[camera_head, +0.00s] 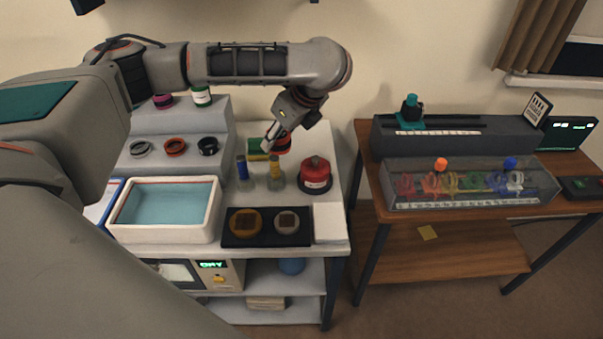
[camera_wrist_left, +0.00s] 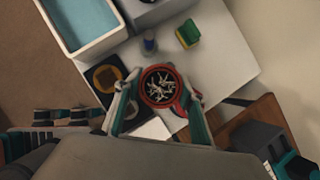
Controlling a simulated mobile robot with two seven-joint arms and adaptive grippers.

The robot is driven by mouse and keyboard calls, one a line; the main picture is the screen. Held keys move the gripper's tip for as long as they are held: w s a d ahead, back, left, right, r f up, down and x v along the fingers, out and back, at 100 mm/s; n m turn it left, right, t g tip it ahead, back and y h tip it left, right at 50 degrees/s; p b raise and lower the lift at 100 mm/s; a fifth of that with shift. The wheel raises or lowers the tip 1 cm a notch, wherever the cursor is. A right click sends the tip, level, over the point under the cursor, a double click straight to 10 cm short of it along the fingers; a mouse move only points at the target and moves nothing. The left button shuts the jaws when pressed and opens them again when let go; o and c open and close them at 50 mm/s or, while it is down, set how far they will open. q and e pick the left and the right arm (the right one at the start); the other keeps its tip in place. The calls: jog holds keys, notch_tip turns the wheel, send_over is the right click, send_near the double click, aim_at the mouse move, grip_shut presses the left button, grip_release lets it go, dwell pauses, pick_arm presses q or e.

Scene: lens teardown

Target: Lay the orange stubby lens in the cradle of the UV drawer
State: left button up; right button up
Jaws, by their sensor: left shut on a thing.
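My left gripper (camera_head: 274,133) is above the back right part of the white bench, pointing down. It is shut on a short, round, orange-red lens (camera_head: 284,144), partly hidden by the fingers in the head view. In the left wrist view the lens (camera_wrist_left: 160,86) sits between the two fingers, its red rim facing the camera, with white branching marks on its dark face. It appears clear of the bench top. I cannot make out a UV drawer or its cradle for sure in either view. My right gripper is not in view.
A red pot (camera_head: 315,174), small bottles (camera_head: 242,170) and a green-yellow sponge (camera_head: 256,147) stand close below the gripper. A black tray (camera_head: 267,240) and a water basin (camera_head: 213,232) are in front. Rings sit on the left shelf. A clear box (camera_head: 470,183) stands on the right table.

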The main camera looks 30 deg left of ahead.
pick_arm(q)
jog(key=shift+w+d+m, duration=0.25)
jog(key=shift+d+m, duration=0.05)
jog(key=shift+d, duration=0.05)
jog(key=shift+f, duration=0.35)
notch_tip(320, 180, down, 14)
jog(key=b, duration=0.4)
jog(key=shift+f, duration=0.7)
notch_tip(320, 180, down, 4)
jog(key=shift+r+b, duration=0.2)
jog(key=shift+b, duration=0.95)
jog(key=shift+f, duration=0.2)
jog(key=shift+r, duration=0.15)
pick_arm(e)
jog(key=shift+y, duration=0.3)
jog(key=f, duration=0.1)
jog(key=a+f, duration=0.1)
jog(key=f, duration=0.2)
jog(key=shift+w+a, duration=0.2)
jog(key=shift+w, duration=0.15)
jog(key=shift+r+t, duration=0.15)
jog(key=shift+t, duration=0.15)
